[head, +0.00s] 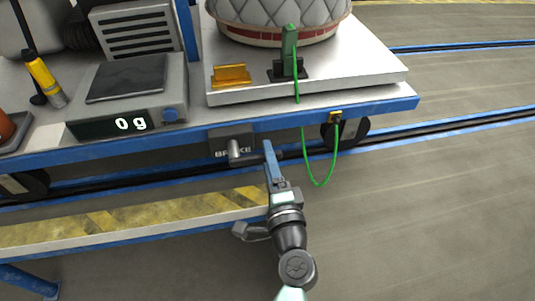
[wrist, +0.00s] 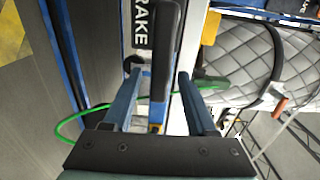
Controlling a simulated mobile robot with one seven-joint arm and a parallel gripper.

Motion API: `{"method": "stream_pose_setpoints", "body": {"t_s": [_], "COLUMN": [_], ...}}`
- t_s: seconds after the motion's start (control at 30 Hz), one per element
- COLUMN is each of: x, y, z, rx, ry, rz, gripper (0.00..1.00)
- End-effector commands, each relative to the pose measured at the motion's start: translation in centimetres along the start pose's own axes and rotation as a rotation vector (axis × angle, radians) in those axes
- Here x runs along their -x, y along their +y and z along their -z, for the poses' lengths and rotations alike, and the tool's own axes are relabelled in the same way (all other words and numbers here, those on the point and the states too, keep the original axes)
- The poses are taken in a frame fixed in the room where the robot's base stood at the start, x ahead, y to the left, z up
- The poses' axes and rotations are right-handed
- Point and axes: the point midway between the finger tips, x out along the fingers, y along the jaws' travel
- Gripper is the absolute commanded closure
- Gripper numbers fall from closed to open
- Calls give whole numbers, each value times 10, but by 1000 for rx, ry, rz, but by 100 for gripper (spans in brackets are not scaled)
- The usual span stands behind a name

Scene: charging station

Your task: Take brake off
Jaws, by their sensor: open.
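The brake unit (head: 231,140) is a dark box marked BRAKE on the cart's blue side rail. Its black lever (head: 246,157) sticks out to the right in the head view, partly hidden by my gripper (head: 268,147). In the wrist view the lever (wrist: 163,48) stands upright in the picture, beside the BRAKE lettering (wrist: 144,25). My gripper (wrist: 158,74) is open, and the lever shows between its two blue fingers. Gaps show on both sides of the lever; I cannot tell whether a finger touches it.
A green cable (head: 318,184) hangs in a loop right of the brake, from a green plug (head: 289,50) to a yellow socket (head: 336,116). The cart also carries a scale reading 0 g (head: 131,123). A yellow-striped platform edge (head: 150,215) runs below. Open floor lies right.

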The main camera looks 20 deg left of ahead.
Motion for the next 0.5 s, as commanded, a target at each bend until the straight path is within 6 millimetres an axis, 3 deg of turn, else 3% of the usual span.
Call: {"method": "stream_pose_setpoints", "body": {"t_s": [0.13,0.43,0.5], "x": [-10,-12,-12], "y": [0,0,0], "z": [-1,-1,0], "rx": [0,0,1], "ry": [-2,-1,-1], "rz": [0,-1,-1], "gripper": [43,43,53]}}
